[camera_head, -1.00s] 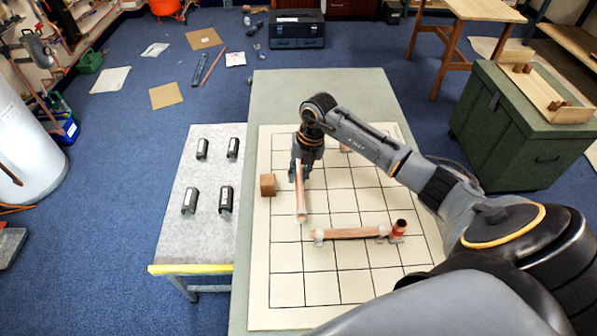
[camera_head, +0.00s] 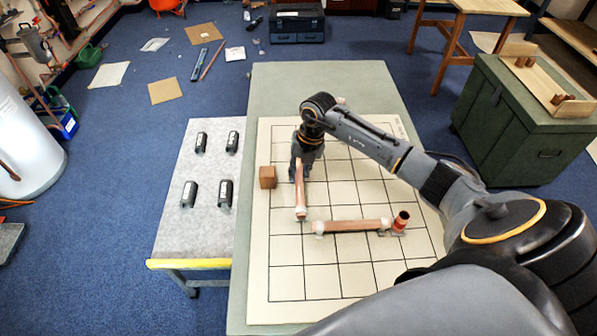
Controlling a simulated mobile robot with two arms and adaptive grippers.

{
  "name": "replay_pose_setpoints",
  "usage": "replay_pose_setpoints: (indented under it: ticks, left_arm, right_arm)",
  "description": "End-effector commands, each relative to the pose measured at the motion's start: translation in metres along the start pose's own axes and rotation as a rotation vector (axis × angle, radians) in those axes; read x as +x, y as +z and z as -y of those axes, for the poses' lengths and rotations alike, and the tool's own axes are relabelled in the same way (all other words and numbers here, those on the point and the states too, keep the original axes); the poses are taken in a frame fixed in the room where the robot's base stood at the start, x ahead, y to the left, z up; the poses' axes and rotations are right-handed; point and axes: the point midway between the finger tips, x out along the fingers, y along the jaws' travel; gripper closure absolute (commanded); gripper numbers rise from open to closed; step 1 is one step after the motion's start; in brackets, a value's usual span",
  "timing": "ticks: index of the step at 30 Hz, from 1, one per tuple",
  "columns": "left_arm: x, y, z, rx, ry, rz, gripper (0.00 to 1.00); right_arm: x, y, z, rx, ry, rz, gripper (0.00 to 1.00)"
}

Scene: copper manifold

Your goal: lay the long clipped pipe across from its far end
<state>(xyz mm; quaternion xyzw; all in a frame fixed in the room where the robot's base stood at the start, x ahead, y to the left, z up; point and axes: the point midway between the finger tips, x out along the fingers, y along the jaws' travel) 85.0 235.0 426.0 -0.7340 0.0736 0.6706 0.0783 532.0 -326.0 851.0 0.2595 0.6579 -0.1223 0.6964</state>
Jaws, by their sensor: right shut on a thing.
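My right gripper (camera_head: 299,172) is over the left part of the gridded board (camera_head: 305,285), pointing down. It is shut on the far end of a copper pipe (camera_head: 300,198), which runs toward me with a pale clip at its near end. A second copper pipe (camera_head: 350,226) lies across the board, with pale clips near its ends. Its right end is beside an upright copper fitting (camera_head: 401,220). The near end of the held pipe is close to the left end of the lying pipe; I cannot tell if they touch. My left gripper is out of view.
A brown block (camera_head: 267,177) stands on the board left of my gripper. The near part of the board is clear. My right arm covers the right side.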

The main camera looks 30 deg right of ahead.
Motion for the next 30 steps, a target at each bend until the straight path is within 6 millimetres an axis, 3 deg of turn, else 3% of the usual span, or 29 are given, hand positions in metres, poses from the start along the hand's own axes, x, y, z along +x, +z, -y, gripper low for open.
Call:
replay_pose_setpoints:
  ticks: [7, 8, 12, 22, 30]
  left_arm:
    - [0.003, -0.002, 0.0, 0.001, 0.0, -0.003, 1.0]
    - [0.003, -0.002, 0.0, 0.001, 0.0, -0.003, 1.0]
    - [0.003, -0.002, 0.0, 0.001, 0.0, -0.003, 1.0]
    - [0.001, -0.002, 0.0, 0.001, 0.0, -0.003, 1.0]
    - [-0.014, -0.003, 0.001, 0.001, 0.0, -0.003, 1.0]
  right_arm:
    - [0.004, 0.0, 0.001, 0.0, 0.0, 0.001, 1.0]
    - [0.004, 0.0, 0.001, 0.0, 0.0, 0.001, 0.8]
    - [0.003, 0.0, 0.001, 0.0, 0.0, 0.001, 0.56]
    - [0.002, 0.0, 0.001, 0.0, -0.001, 0.0, 0.56]
    - [-0.017, 0.0, -0.003, 0.0, -0.001, 0.0, 0.56]
